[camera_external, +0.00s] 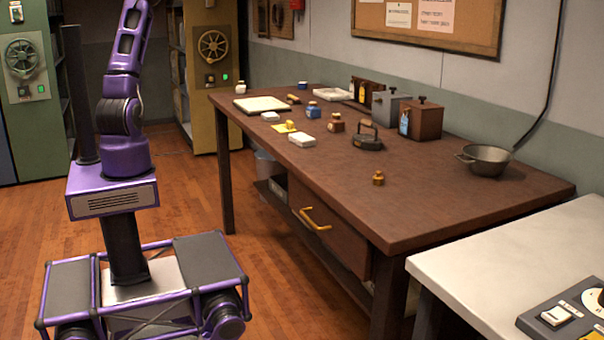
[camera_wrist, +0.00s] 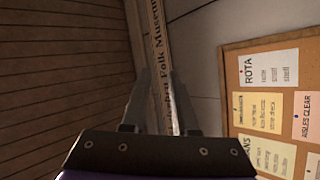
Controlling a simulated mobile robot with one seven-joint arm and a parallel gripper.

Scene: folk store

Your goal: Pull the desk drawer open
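The desk (camera_external: 440,190) is a long dark brown wooden table along the wall. Its drawer (camera_external: 345,243) is under the near long edge, toward the right end, and looks shut. A yellow bow-shaped handle (camera_external: 315,219) is on the drawer front. My arm rises at the left, apart from the desk, and its end is out of the external view at the top. In the wrist view my gripper (camera_wrist: 160,100) shows two grey fingers spread apart with nothing between them. It faces the upper wall, and neither drawer nor handle shows there.
Small bottles, boxes and a flat iron (camera_external: 367,137) stand on the desk, with a metal bowl (camera_external: 484,159) at its right. A white table (camera_external: 510,258) adjoins at the near right. Wooden floor (camera_external: 285,285) is clear between my base and the desk. A noticeboard (camera_external: 430,20) hangs behind.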

